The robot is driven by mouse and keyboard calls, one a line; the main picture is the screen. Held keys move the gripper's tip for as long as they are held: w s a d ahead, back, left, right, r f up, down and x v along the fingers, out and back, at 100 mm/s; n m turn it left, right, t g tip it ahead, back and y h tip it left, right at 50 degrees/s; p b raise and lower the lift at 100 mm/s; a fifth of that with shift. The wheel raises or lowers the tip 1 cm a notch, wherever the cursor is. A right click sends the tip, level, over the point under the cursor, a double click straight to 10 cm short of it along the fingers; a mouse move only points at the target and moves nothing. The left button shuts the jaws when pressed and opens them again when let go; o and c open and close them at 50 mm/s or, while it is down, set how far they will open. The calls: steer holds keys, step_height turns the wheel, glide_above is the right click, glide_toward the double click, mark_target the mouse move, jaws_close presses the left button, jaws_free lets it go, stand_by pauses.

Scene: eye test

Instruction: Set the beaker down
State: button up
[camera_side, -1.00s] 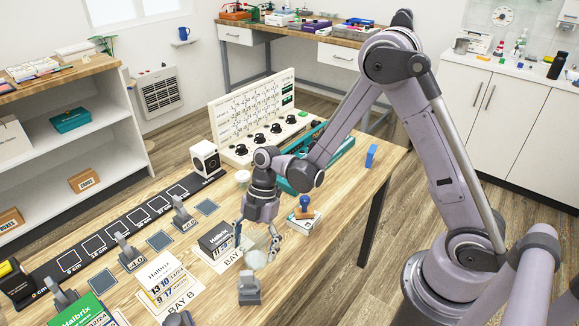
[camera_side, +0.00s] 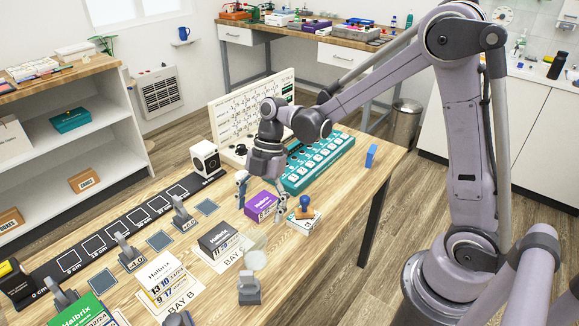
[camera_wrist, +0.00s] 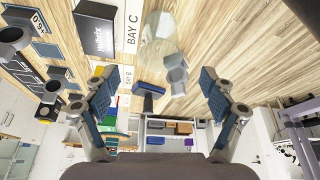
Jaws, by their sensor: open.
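The clear glass beaker (camera_side: 256,260) stands on the wooden table near the front edge. It is beside the BAY C card and just behind a small grey post (camera_side: 249,288). In the wrist view the beaker (camera_wrist: 158,42) shows as a pale, see-through round shape ahead of the fingers. My gripper (camera_side: 261,212) is open and empty, above the table and apart from the beaker, further back along the table. In the wrist view my gripper's (camera_wrist: 164,80) two blue-padded fingers are spread wide with nothing held between them.
A purple Halbrix box (camera_side: 263,206) lies close by my gripper, with a blue-handled stamp (camera_side: 305,208) to its right. A dark Halbrix box (camera_side: 218,240) sits on the BAY C card (camera_side: 238,262), left of the beaker. A teal tray (camera_side: 318,162) is behind.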

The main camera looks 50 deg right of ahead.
steer(key=s+d+r+m+t+h, duration=0.2)
steer(key=s+d+r+m+t, duration=0.1)
steer(key=m, duration=0.7)
steer(key=s+d+r+m+t+h, duration=0.2)
steer(key=s+d+r+m+t, duration=0.2)
steer(key=m, duration=0.6)
steer(key=s+r+t, duration=0.1)
steer(key=s+r, duration=0.1)
steer(key=s, duration=0.1)
steer(key=shift+s+d+r+m, duration=0.25)
steer(key=shift+s+r+m, duration=0.05)
steer(key=shift+s+r, duration=0.1)
